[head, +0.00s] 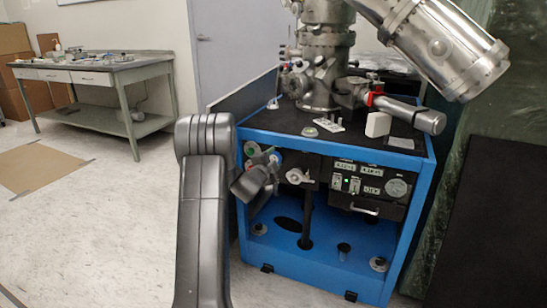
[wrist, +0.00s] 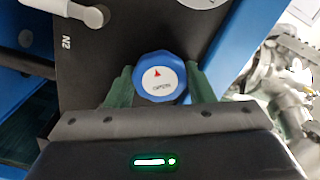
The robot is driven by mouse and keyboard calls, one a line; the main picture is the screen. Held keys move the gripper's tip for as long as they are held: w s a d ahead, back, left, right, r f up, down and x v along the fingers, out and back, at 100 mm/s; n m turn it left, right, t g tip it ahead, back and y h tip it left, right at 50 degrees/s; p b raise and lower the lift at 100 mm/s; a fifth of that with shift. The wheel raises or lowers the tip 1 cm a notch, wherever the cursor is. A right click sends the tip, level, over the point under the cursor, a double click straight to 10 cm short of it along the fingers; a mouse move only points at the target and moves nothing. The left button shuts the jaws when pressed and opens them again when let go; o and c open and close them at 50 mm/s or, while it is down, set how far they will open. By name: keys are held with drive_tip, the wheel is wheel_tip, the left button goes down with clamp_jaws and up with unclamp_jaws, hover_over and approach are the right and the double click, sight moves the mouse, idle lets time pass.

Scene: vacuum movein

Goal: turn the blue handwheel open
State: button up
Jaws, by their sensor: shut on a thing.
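The blue handwheel (wrist: 158,80) is in the middle of the wrist view. In the head view my gripper (head: 268,172) is at the upper left of the blue cabinet's front, by the small valve wheels. My wrist partly hides that area there, and the arrow is too small to read in that view.
The blue cabinet (head: 340,273) carries metal vacuum chambers (head: 324,72) on top. A dark gauge panel (head: 368,183) is right of my gripper. In the wrist view a silver fitting (wrist: 88,14) by the N2 label is close at upper left. Open floor lies left.

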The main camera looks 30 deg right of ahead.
drive_tip(key=n+p, duration=0.3)
drive_tip(key=n, duration=0.4)
drive_tip(key=shift+r, duration=0.1)
drive_tip(key=n+p, duration=0.2)
drive_tip(key=n, duration=0.2)
drive_tip(key=n+p, duration=0.2)
drive_tip(key=n, duration=0.1)
drive_tip(key=shift+n, duration=0.4)
drive_tip(key=n+p, duration=0.1)
drive_tip(key=n, duration=0.2)
drive_tip(key=shift+n, duration=0.3)
drive_tip(key=n+p, duration=0.2)
drive_tip(key=n, duration=0.1)
drive_tip(key=shift+n, duration=0.3)
drive_tip(key=n+p, duration=0.2)
drive_tip(key=n, duration=0.4)
drive_tip(key=shift+n, duration=0.3)
